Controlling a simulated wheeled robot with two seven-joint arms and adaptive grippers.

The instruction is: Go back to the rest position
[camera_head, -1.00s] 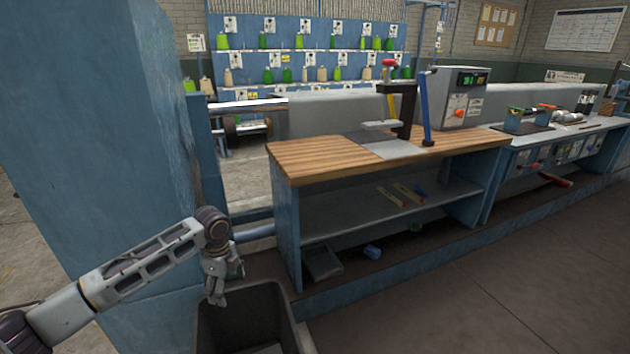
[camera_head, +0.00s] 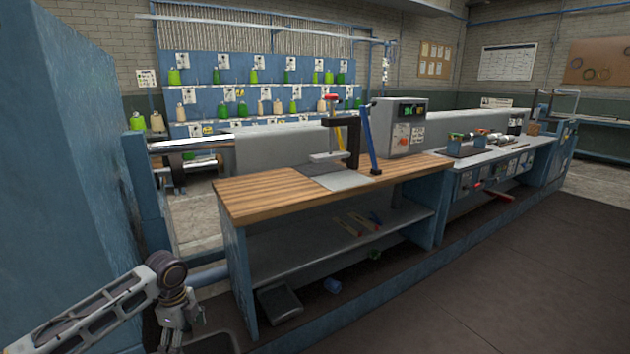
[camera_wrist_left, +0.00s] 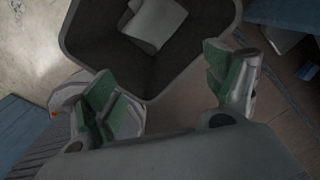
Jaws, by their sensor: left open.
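My left arm comes in at the lower left of the head view. Its gripper (camera_head: 178,335) points down beside the blue bench, over a dark grey bin (camera_head: 215,344) that is mostly cut off by the bottom edge. In the left wrist view the gripper (camera_wrist_left: 172,95) is open, its two green-padded fingers wide apart with nothing between them. The bin also shows there (camera_wrist_left: 85,38), beyond the fingertips, with a pale grey flat piece (camera_wrist_left: 155,22) lying inside. My right gripper is in neither view.
A wood-topped bench (camera_head: 270,192) stands right of the arm, with a small press (camera_head: 345,140) on it. A tall blue panel (camera_head: 75,160) rises close on the left. A grey tray (camera_head: 280,303) lies under the bench. The floor at right (camera_head: 500,270) is clear.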

